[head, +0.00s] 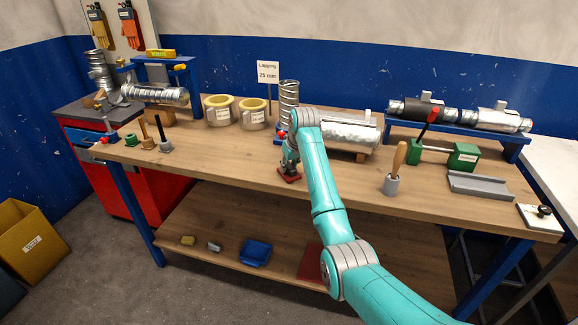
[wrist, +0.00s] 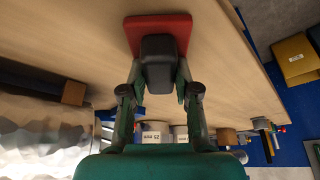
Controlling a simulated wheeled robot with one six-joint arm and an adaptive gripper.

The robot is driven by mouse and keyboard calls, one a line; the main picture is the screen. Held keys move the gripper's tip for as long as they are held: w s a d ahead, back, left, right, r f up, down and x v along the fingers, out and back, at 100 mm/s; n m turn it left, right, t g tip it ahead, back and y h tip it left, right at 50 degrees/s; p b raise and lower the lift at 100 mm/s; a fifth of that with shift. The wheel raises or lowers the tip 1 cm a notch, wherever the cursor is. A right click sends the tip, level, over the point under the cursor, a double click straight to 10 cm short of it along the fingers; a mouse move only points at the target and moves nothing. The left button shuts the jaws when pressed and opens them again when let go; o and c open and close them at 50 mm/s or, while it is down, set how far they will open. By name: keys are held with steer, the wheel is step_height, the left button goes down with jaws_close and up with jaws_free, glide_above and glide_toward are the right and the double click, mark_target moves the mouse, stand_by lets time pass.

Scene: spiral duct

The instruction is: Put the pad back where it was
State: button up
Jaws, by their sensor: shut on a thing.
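The red pad (head: 289,176) is a flat red plate with a dark block-shaped handle, near the middle of the bench's front part. In the wrist view the red pad (wrist: 184,27) lies beyond the fingertips, with its dark handle (wrist: 158,66) between them. My gripper (head: 290,163), also in the wrist view (wrist: 158,84), is shut on the handle. The pad is at or just above the wooden bench top (head: 235,155); I cannot tell whether it touches. My arm hides part of the bench to its right.
A foil-wrapped duct (head: 350,132) lies right of my gripper, and an upright spiral duct (head: 289,100) stands behind it. Two cream rings (head: 219,110) sit behind left. Bench space left of the pad is clear.

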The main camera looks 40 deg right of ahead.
steer(key=shift+f, duration=0.15)
steer(key=o, duration=1)
steer(key=v, duration=1.2)
